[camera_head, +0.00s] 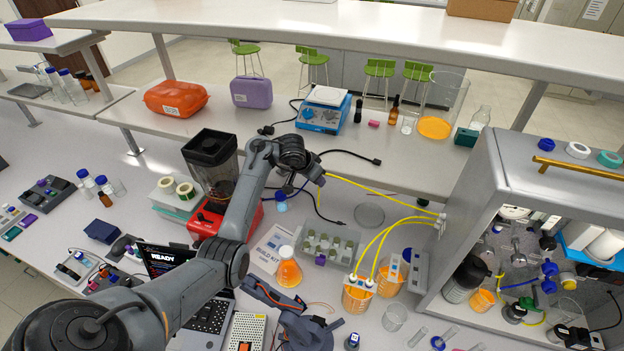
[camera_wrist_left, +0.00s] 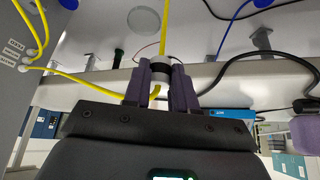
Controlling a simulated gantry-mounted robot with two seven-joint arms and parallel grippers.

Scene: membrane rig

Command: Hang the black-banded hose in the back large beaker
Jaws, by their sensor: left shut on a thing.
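The yellow hose (camera_head: 380,195) runs from a port on the grey rig to my left gripper (camera_head: 320,180). In the left wrist view, my left gripper (camera_wrist_left: 160,92) is shut on the hose (camera_wrist_left: 165,38) beside its black band (camera_wrist_left: 160,69). A short yellow end shows between the fingers. A large clear beaker (camera_head: 452,92) with orange liquid stands on the shelf at the back right, apart from the gripper. Two smaller beakers of orange liquid, a front one (camera_head: 357,297) and a rear one (camera_head: 391,281), stand on the bench with other yellow hoses leading in. My right gripper cannot be made out clearly.
A vial rack (camera_head: 328,245) and an orange flask (camera_head: 288,272) stand below the gripper. The shelf edge (camera_head: 400,182) lies behind it. A blender (camera_head: 211,165) stands to the left. The grey rig housing (camera_head: 478,215) rises at the right. A round glass dish (camera_head: 369,215) lies nearby.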

